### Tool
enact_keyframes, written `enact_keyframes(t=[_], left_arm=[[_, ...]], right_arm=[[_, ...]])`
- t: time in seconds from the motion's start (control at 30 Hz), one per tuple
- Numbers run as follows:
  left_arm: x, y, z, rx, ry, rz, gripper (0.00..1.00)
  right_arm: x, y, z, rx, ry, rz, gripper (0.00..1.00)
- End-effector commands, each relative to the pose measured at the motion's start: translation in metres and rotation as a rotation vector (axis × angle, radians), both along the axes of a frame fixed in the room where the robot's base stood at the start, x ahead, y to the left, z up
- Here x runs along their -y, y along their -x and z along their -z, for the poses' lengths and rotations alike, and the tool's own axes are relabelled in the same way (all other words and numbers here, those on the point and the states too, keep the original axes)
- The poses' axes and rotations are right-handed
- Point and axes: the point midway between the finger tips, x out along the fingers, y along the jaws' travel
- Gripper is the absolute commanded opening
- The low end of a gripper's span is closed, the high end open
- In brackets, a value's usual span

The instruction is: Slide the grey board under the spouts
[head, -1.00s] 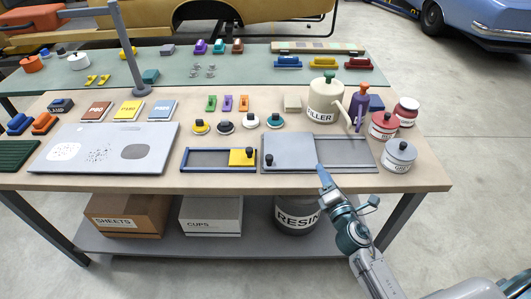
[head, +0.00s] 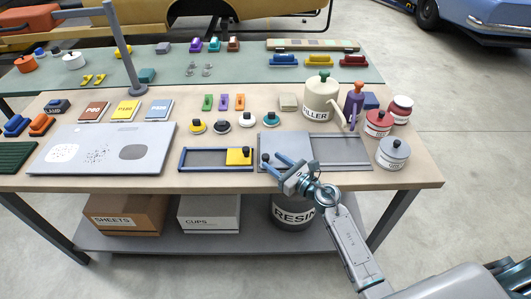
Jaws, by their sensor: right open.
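The grey board (head: 284,143) lies flat in the left half of a dark grey track (head: 340,165) at the table's front right. It has a small dark knob (head: 265,158) near its front left corner. My right gripper (head: 271,161) reaches in from the right over the board's front edge. Its blue fingers are open, with their tips close to the knob; I cannot tell whether they touch it. The spouts belong to the cream filler pot (head: 320,97) and the purple bottle (head: 354,101), behind the track's right half. My left gripper is out of view.
Left of the track is a blue frame (head: 205,168) with a yellow slider (head: 238,156). Red (head: 378,123) and grey (head: 393,152) cans stand to the right. Several dark-knobbed discs sit behind. The track's right half (head: 337,147) is empty.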

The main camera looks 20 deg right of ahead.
Motion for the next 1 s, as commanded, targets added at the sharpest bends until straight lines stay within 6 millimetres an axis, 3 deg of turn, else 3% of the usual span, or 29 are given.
enact_keyframes(t=[0.23,0.63,0.67,0.87,1.0], left_arm=[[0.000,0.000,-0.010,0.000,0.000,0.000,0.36],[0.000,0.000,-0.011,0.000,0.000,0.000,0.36],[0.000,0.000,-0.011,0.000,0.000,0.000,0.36],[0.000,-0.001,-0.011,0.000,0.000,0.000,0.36],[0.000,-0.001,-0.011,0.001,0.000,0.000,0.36]], right_arm=[[-0.018,-0.033,-0.001,-0.001,-0.003,0.000,0.43],[-0.022,-0.041,0.000,-0.001,-0.002,0.000,0.43],[-0.022,-0.040,0.000,-0.001,-0.002,0.000,0.41],[-0.022,-0.040,0.000,-0.001,-0.002,0.001,0.01],[-0.022,-0.040,0.000,-0.001,-0.002,0.001,0.00]])
